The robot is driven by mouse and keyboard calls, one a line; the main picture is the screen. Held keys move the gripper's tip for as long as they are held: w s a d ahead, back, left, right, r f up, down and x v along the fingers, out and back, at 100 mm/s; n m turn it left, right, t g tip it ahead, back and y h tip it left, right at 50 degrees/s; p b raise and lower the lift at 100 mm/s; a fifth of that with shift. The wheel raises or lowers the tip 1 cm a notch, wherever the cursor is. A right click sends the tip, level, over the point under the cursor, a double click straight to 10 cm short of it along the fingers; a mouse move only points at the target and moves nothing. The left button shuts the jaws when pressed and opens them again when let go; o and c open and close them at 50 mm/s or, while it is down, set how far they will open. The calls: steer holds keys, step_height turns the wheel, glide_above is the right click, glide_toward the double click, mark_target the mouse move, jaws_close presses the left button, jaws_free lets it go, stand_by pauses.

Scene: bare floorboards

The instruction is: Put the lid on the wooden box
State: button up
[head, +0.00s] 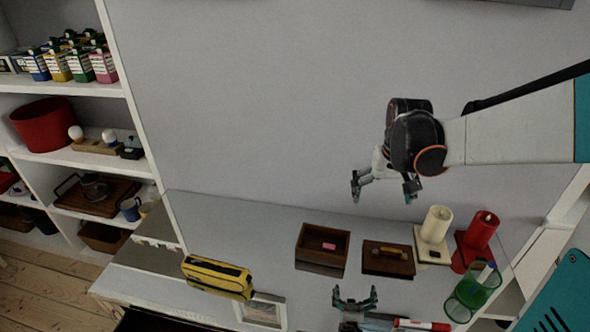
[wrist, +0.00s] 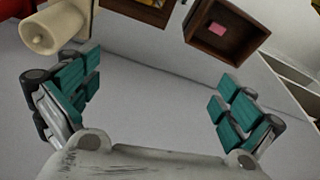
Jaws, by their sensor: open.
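The open wooden box (head: 309,240) stands on the grey tabletop, with a small pink block (head: 329,246) inside. The brown lid (head: 372,265), with a light bar handle on top, lies flat just right of the box, apart from it. In the wrist view the box (wrist: 205,37) is at the upper right and the lid (wrist: 145,12) is cut off by the top edge. My gripper (head: 384,188) is open and empty, above the table behind the lid. Its two teal-padded fingers (wrist: 158,88) are spread wide in the wrist view.
A green transparent cup (head: 472,291), a red marker (head: 422,325) and a gripper-shaped form (head: 355,302) are in front. A yellow case (head: 217,277) lies left. Shelves (head: 75,155) stand far left.

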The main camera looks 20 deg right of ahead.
steer(key=s+d+f+m+g, duration=0.1)
steer(key=s+d+f+g, duration=0.1)
steer(key=s+d+f, duration=0.3)
steer(key=b, duration=0.2)
glide_above(391, 250)
steer(key=shift+y, duration=0.4)
step_height(391, 250, down, 8)
steer(key=shift+s+r, duration=0.15)
steer(key=shift+r, duration=0.1)
steer(key=shift+w+d+f+b, duration=0.15)
steer(key=shift+f+b, duration=0.75)
steer(key=shift+f, duration=0.75)
steer(key=shift+w+a+f+b, duration=0.15)
steer(key=shift+f+b, duration=0.7)
steer(key=shift+f, duration=0.75)
steer(key=shift+s+r, duration=0.1)
steer(key=c, duration=1.3)
steer(key=shift+o, duration=0.3)
